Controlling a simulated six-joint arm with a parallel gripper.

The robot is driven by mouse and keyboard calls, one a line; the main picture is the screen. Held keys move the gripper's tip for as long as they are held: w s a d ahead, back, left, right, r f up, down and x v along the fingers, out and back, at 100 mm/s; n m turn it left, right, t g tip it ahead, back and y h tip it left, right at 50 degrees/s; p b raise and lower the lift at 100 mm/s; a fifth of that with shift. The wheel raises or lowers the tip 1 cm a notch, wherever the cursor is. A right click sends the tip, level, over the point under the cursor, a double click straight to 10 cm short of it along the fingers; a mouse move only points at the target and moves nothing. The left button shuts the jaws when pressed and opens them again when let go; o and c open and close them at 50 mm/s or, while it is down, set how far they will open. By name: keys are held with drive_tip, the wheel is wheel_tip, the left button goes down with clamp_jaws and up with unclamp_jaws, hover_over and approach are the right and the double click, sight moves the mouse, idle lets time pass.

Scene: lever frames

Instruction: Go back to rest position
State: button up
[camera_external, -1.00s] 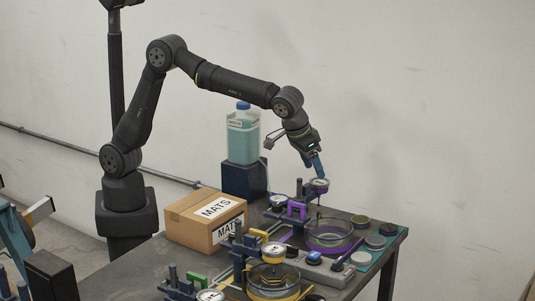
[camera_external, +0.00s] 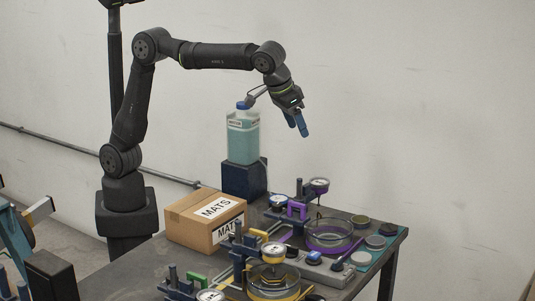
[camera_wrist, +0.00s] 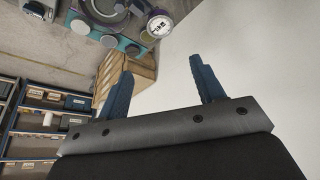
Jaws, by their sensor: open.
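My gripper (camera_external: 301,125) is raised above the back of the table in the external view, with its blue fingers pointing down and to the right. It is empty, and it is apart from the fixtures below. In the wrist view my gripper (camera_wrist: 160,80) shows two blue fingers spread wide with nothing between them. The purple lever fixture (camera_external: 297,210) with its round dial (camera_external: 319,185) stands on the table below my gripper. The dial also shows at the top of the wrist view (camera_wrist: 159,25).
A jug of teal liquid (camera_external: 243,136) on a dark blue block stands close to the left of my gripper. A cardboard box (camera_external: 205,219) sits on the table (camera_external: 350,285). A yellow fixture (camera_external: 273,283) is at the front. The space to the gripper's right is free.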

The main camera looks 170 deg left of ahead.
sight(319, 181)
drive_tip(key=x, duration=1.7)
drive_tip(key=shift+f, duration=0.3)
drive_tip(key=shift+f, duration=0.1)
drive_tip(key=shift+s+m+t, duration=0.1)
drive_tip(key=shift+m+t, duration=0.2)
drive_tip(key=shift+m, duration=0.5)
drive_tip(key=m, duration=0.1)
drive_tip(key=m+t, duration=0.1)
drive_tip(key=m, duration=0.1)
drive_tip(key=m+t, duration=0.1)
drive_tip(key=m, duration=0.1)
drive_tip(key=shift+s, duration=0.25)
drive_tip(key=shift+s+a+m+t+h, duration=0.1)
drive_tip(key=shift+m+t+h, duration=0.45)
drive_tip(key=shift+m, duration=1.25)
drive_tip(key=shift+s+a+m+t+h, duration=0.15)
drive_tip(key=shift+m+t+h, duration=0.4)
drive_tip(key=shift+m, duration=1.25)
drive_tip(key=shift+o, duration=0.5)
